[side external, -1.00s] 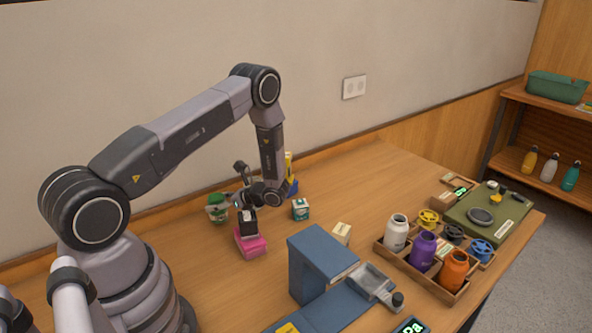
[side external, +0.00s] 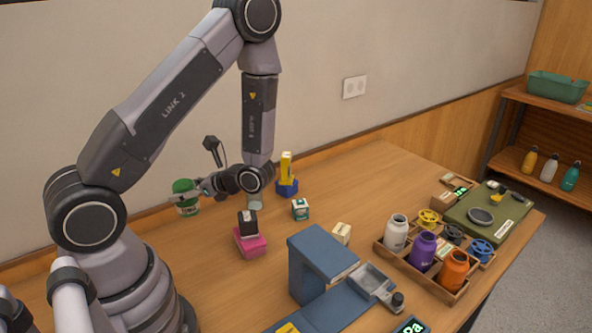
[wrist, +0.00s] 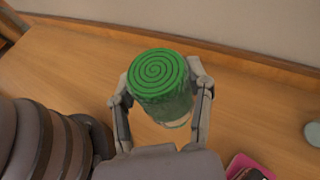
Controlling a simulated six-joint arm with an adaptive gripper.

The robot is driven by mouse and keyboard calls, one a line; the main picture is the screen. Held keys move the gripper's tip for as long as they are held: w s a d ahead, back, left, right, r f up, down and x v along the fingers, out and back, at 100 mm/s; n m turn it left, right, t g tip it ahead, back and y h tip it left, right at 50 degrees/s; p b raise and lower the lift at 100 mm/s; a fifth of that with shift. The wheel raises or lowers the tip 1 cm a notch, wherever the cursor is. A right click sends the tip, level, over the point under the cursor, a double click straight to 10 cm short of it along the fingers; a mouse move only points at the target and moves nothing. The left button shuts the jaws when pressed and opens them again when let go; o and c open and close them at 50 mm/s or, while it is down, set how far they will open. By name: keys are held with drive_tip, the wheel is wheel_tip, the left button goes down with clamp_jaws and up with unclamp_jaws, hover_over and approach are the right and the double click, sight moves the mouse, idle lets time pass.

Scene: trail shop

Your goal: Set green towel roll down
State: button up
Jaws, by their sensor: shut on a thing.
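The green towel roll (wrist: 160,85) is upright between the two fingers of my gripper (wrist: 162,102), its spiral top facing the wrist camera. My gripper is shut on its sides. In the side external view the roll (side external: 185,196) is at the left of the table, near the back wall, with my gripper (side external: 190,197) reaching it from the right. It has a pale band low on its side. I cannot tell whether its base touches the table or hangs just above it.
A pink block with a black box on it (side external: 250,243) stands in front. A pale cup (side external: 255,202), a yellow-and-blue item (side external: 287,177) and a teal-and-white box (side external: 300,209) are to the right. The wooden table (wrist: 70,75) around the roll is mostly bare.

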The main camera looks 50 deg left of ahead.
sight(183, 184)
wheel_tip(183, 184, up, 4)
drive_tip(key=shift+f, duration=0.1)
drive_tip(key=w+a+f+m+t+y, duration=0.1)
drive_tip(key=w+m+t+y, duration=0.1)
drive_tip(key=w+m+t, duration=1.05)
drive_tip(key=w+d+r+m+t+h, duration=0.1)
drive_tip(key=w+d+m+t+h, duration=0.15)
drive_tip(key=w, duration=0.65)
drive_tip(key=w+d+m+t+h, duration=0.15)
drive_tip(key=w+d, duration=0.25)
drive_tip(key=w, duration=0.5)
drive_tip(key=shift+n+t, duration=0.25)
drive_tip(key=shift+t, duration=0.2)
drive_tip(key=w+a+f, duration=0.1)
drive_tip(key=w+f, duration=0.3)
drive_tip(key=w+a+f, duration=0.1)
drive_tip(key=w+f, duration=0.4)
drive_tip(key=w+a+f, duration=0.1)
drive_tip(key=w+f, duration=0.3)
drive_tip(key=f, duration=0.1)
drive_tip(key=shift+w+f, duration=0.15)
drive_tip(key=shift+w, duration=0.05)
drive_tip(key=shift+w+f, duration=0.2)
drive_tip(key=shift+f, duration=1.55)
